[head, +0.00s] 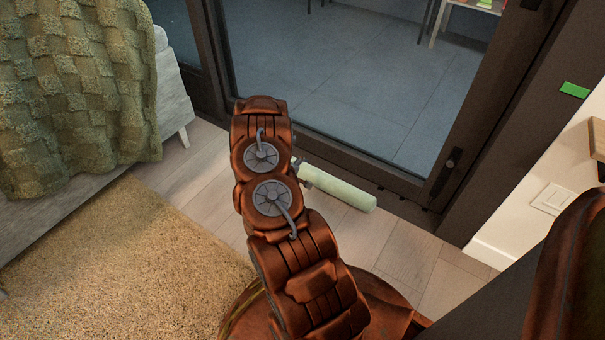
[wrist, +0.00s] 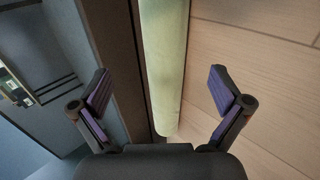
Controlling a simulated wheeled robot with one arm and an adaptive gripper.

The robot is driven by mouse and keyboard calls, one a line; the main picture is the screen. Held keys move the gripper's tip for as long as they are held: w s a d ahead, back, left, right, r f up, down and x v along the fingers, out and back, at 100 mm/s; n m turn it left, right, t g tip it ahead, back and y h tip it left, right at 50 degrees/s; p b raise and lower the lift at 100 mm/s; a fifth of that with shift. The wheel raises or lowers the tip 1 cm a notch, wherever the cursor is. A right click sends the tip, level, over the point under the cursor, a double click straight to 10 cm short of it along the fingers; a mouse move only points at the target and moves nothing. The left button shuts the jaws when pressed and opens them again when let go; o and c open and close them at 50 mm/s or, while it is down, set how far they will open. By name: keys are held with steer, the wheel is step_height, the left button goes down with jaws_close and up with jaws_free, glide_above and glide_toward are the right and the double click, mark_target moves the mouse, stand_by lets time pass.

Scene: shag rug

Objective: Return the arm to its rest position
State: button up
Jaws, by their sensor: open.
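My arm (head: 285,215), copper-coloured, reaches forward over the floor in the head view, bent at its joints. My gripper (wrist: 160,85) shows in the wrist view with its two purple-padded fingers spread wide and nothing held. A pale green cylinder (head: 342,189) is just right of the arm's far part in the head view, beside the door sill. In the wrist view the cylinder (wrist: 165,60) runs between the fingers' lines, with gaps on both sides. Most of the gripper is hidden behind the arm in the head view.
A dark-framed glass door (head: 350,75) stands ahead. A sofa with a green knitted blanket (head: 75,85) is at the left, a shag rug (head: 125,255) below it. A white wall with a switch (head: 552,199) is at the right. Bare wood floor (head: 415,245) lies between.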

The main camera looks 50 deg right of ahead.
steer(key=shift+v, duration=0.8)
